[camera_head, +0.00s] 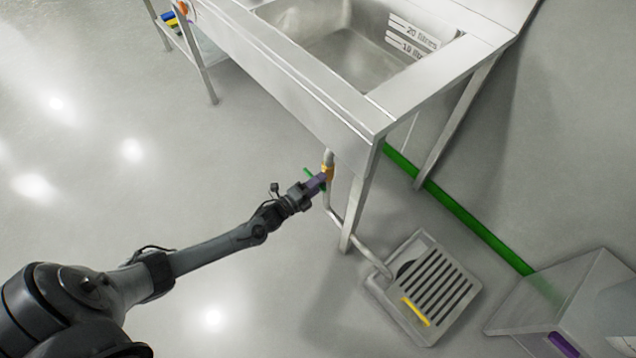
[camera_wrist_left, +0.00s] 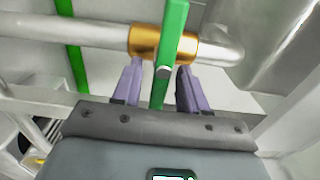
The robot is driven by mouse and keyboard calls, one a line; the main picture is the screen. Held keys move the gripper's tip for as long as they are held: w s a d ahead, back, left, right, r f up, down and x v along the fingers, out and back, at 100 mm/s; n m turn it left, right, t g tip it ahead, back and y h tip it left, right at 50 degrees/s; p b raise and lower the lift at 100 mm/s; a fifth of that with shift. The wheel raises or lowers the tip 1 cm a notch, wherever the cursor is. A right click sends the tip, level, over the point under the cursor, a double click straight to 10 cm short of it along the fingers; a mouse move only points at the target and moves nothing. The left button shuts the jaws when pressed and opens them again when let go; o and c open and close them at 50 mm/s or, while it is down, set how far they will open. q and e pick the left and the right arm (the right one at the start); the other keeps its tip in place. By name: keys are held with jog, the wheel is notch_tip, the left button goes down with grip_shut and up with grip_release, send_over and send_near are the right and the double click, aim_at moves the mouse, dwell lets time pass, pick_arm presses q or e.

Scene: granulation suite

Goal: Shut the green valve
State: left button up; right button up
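The brass valve (camera_head: 329,171) sits on the steel drain pipe (camera_head: 328,203) below the sink's front corner. In the left wrist view, its brass body (camera_wrist_left: 144,42) is on the pipe, and its green handle (camera_wrist_left: 173,35) appears to lie across the pipe. My left gripper (camera_head: 320,183) is at the valve. In the left wrist view, the purple fingers of my left gripper (camera_wrist_left: 158,84) stand apart on either side of the handle's lower part, with visible gaps. The handle is mostly hidden in the head view. My right gripper is not in view.
The steel sink (camera_head: 315,85) and its front leg (camera_head: 357,205) are close to the valve. A slotted floor drain (camera_head: 425,285) with a yellow bar lies at lower right. The floor at left is clear.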

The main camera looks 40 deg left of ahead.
pick_arm(q)
jog(key=s+a+p, duration=0.2)
jog(key=s+p, duration=0.2)
jog(key=s, duration=0.6)
jog(key=shift+s, duration=0.3)
